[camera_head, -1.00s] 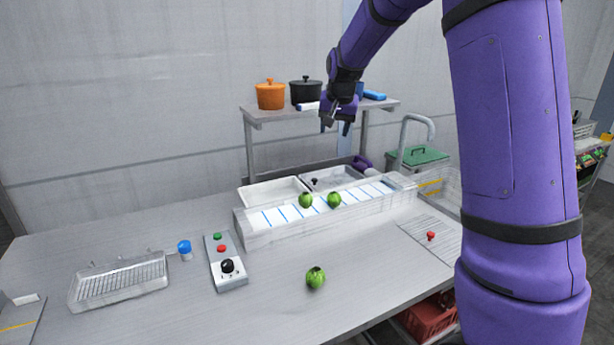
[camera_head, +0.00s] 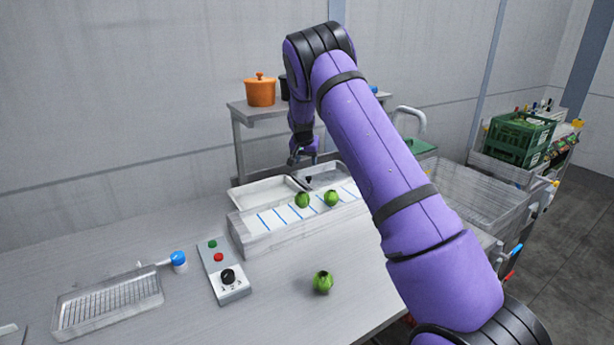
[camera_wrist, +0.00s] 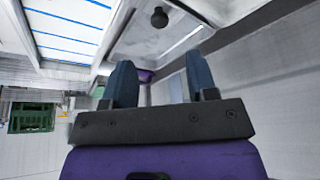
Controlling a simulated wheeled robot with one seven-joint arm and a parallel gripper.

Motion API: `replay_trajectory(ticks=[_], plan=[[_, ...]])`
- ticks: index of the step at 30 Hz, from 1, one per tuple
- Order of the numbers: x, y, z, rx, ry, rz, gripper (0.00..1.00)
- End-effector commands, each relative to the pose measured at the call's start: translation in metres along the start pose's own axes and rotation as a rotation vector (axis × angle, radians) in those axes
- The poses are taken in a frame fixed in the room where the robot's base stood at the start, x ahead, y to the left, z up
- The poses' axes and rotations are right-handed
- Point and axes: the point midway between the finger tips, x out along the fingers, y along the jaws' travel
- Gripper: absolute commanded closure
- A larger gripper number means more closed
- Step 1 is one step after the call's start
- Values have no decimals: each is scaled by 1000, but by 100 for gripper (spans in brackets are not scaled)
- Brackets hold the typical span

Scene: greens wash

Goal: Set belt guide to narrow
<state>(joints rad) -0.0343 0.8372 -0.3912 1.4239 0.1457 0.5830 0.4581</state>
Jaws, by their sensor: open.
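The conveyor belt (camera_head: 271,219), white with blue cross lines, runs along the back of the table between low clear walls. A small black knob (camera_head: 308,180) stands just behind it; it also shows in the wrist view (camera_wrist: 159,17). I cannot tell whether this knob belongs to the belt guide, nor read the guide's setting. My gripper (camera_head: 303,158) hangs above the trays behind the belt. In the wrist view its two dark fingers (camera_wrist: 160,78) are apart with nothing held between them. The knob lies beyond the fingertips, apart from them.
Two green round vegetables (camera_head: 302,200) (camera_head: 331,198) sit on the belt; another (camera_head: 323,282) lies on the table. A control box (camera_head: 223,271) with buttons and a dial stands front left, beside a wire-rack tray (camera_head: 108,299). A shelf with an orange pot (camera_head: 260,91) stands behind.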

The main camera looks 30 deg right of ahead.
Motion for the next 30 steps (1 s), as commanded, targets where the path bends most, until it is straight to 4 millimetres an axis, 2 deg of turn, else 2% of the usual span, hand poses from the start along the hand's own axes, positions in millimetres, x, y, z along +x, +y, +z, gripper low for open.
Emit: replay_trajectory(ticks=[9,15,21,29,30], plan=[[57,1,1,1,-3,2,47],[82,0,1,-1,-2,1,47],[92,0,1,-1,-1,0,47],[92,0,1,-1,-1,0,47],[92,0,1,-1,-1,0,57]])
